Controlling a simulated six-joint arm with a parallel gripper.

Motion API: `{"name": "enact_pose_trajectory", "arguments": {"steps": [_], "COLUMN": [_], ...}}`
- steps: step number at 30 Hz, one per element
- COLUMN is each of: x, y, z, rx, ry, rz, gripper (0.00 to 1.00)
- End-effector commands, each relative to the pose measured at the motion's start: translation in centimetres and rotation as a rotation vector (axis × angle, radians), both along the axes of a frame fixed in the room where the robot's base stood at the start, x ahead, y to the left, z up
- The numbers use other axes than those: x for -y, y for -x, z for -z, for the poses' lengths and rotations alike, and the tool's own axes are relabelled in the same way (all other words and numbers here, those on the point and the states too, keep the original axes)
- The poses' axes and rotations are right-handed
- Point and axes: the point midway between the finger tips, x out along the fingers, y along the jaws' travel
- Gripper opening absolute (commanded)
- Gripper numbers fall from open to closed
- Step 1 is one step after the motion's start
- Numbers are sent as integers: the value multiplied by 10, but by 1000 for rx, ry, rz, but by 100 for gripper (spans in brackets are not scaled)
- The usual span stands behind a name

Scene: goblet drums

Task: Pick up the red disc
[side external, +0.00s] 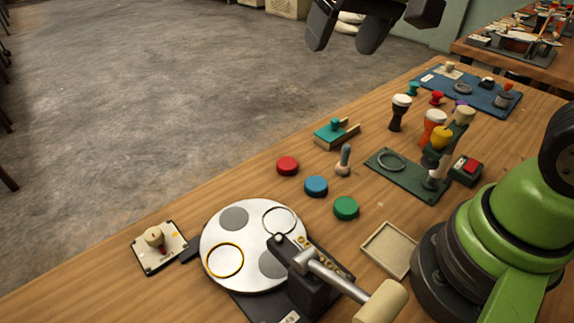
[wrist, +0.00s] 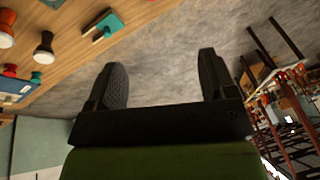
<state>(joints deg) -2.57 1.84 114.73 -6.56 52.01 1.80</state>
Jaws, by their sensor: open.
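The red disc (side external: 287,166) lies flat on the wooden table in the side view, near the table's far-left edge. A blue disc (side external: 316,186) and a green disc (side external: 346,208) lie to its lower right in a slanting row. My gripper (side external: 343,40) is high above the table at the top of the side view, well apart from the red disc. Its two dark fingers are spread, with nothing between them. In the wrist view, my gripper (wrist: 164,75) is open toward the floor and the table edge. The red disc cannot be made out there.
A round white plate (side external: 221,282) on a dark base stands lower left of the discs, with a lever beside it. A peg with a pale tip (side external: 344,160) and a teal block tool (side external: 331,135) stand near the red disc. A shallow tray (side external: 372,262) lies empty nearer my base.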

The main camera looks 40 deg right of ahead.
Motion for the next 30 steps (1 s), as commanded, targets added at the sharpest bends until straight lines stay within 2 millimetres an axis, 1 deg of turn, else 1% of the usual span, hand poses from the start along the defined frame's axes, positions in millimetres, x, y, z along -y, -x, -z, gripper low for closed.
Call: {"name": "enact_pose_trajectory", "arguments": {"steps": [1, 3, 5, 6, 8, 9, 12, 15, 20, 27, 30], "x": [-1, -2, -3, -4, -5, -6, -7, -8, -8, -8, -8], "y": [-17, -37, -52, -61, -73, -79, -90, -96, -98, -98, -98], "z": [16, 37, 57, 72, 94, 109, 142, 166, 187, 222, 230], "rx": [-45, -92, -133, -160, -198, -221, -269, -301, -323, -326, -323], "ry": [13, 29, 45, 54, 69, 78, 96, 109, 118, 118, 118], "rz": [-9, -19, -30, -37, -49, -55, -69, -77, -85, -85, -85], "gripper": [77, 77, 77, 77, 77, 77, 77, 77, 77, 77, 77]}}
